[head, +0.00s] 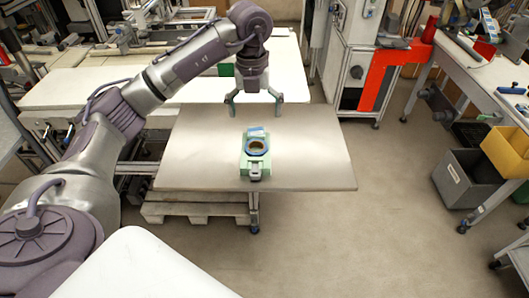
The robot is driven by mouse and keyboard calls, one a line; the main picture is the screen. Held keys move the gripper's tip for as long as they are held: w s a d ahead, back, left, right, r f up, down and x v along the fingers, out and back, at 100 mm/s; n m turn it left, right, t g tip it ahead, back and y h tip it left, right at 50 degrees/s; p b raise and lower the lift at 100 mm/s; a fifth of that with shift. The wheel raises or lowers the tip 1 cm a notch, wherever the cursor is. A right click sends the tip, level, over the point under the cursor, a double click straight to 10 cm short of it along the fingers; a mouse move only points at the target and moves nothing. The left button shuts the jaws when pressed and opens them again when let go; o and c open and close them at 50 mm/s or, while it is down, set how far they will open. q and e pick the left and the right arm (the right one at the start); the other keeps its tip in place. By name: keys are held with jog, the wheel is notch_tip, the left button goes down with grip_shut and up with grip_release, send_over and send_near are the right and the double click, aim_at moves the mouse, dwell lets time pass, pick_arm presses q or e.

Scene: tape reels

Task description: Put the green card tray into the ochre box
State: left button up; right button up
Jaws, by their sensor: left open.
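The pale green card tray (244,165) lies on the metal-topped table in the middle of the head view. The ochre box (506,152) is at the right edge, partly cut off by the frame. My right gripper is not in view.
The metal tabletop (312,150) is bare around the tray. Grey bins (465,178) stand by the ochre box. Open floor (395,200) separates the table from the right-hand bench (470,75). A red panel (385,75) stands behind. A dark green block (226,69) lies on the back bench.

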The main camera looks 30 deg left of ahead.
pick_arm(q)
jog(key=p, duration=0.2)
send_over(256, 150)
jog(key=s, duration=0.2)
jog(key=f, duration=0.8)
jog(key=shift+w+d, duration=0.1)
jog(key=shift+d, duration=0.3)
jog(key=f, duration=0.1)
jog(key=f+p, duration=0.1)
jog(key=f, duration=0.1)
jog(key=f+p, duration=0.1)
jog(key=f, duration=0.1)
jog(key=shift+s+d, duration=0.3)
jog(key=shift+f, duration=0.3)
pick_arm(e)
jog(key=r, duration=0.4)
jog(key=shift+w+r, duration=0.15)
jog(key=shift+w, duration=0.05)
pick_arm(q)
jog(key=c, duration=1.1)
jog(key=shift+c, duration=0.2)
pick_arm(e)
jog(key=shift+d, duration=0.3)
pick_arm(q)
jog(key=shift+r, duration=0.1)
